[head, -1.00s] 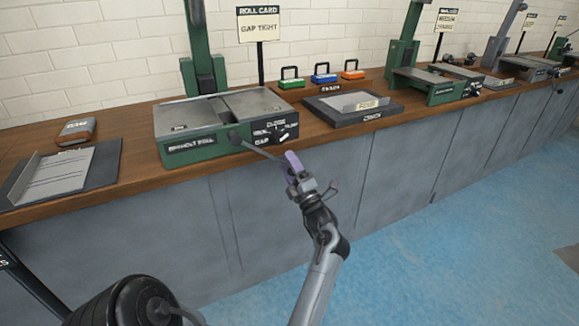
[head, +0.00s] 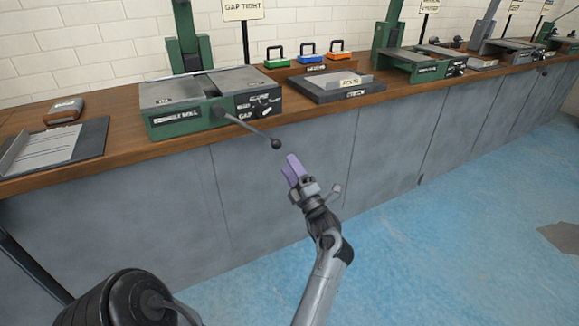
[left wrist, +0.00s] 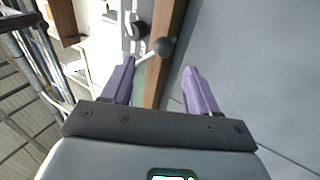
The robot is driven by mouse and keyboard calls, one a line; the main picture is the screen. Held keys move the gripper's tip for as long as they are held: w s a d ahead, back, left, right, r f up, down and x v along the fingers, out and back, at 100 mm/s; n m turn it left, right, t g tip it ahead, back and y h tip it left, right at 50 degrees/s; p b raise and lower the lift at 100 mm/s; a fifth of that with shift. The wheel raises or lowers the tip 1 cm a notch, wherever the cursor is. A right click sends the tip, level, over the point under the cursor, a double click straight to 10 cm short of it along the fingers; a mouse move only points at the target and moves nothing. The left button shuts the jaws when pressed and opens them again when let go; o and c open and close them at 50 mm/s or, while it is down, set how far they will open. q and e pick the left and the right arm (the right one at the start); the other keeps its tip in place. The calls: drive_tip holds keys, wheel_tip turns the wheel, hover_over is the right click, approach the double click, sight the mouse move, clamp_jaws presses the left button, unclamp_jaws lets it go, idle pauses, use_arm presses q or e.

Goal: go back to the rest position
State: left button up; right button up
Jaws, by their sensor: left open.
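My left gripper (head: 291,168) has purple fingers and is in front of the counter's grey side, below the counter top. It is open and empty in the left wrist view (left wrist: 158,85), with its two fingers spread apart. The green roll machine (head: 205,105) stands on the counter behind it. The machine's lever, with a dark ball knob (head: 276,144), sticks out past the counter edge. The knob is just beyond my fingertips and apart from them; it also shows in the left wrist view (left wrist: 168,46). My right gripper is not in view.
The wooden counter (head: 140,145) runs across the view. On it are a grey tray (head: 335,92), small green, blue and orange blocks with handles, a clipboard (head: 50,150) at the left and more machines at the right. Blue floor (head: 430,240) is open in front.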

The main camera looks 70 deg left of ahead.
use_arm(q)
drive_tip(key=s+d+r+m+t+y+p, duration=0.1)
drive_tip(key=d+r+m+t+y+p, duration=0.15)
drive_tip(key=r+m+t+p, duration=1.35)
drive_tip(key=w+d+r+m+t+h+p, duration=0.2)
drive_tip(key=w+d+m+t+h+p, duration=0.15)
drive_tip(key=d+h+p, duration=0.35)
drive_tip(key=w+d+r+m+t+h+p, duration=0.2)
drive_tip(key=w+d+m+t+h+p, duration=0.1)
drive_tip(key=d+m+h+p, duration=0.4)
drive_tip(key=s+d+f+m+g+h+p, duration=0.25)
drive_tip(key=d+m+h+p, duration=0.2)
drive_tip(key=d, duration=0.55)
drive_tip(key=s+d+f+m+g+h+p, duration=0.25)
drive_tip(key=d+h, duration=0.35)
drive_tip(key=d, duration=0.4)
drive_tip(key=s+d+f+m+g+h, duration=0.1)
drive_tip(key=s+d+f+m+g, duration=0.15)
drive_tip(key=s+m+g, duration=0.2)
drive_tip(key=s+d+f+m+g, duration=0.1)
drive_tip(key=s+d+m+g, duration=0.25)
drive_tip(key=s, duration=0.25)
wheel_tip(320, 180, up, 38)
drive_tip(key=p, duration=3.7)
drive_tip(key=shift+a+p, duration=0.3)
drive_tip(key=shift+a, duration=0.1)
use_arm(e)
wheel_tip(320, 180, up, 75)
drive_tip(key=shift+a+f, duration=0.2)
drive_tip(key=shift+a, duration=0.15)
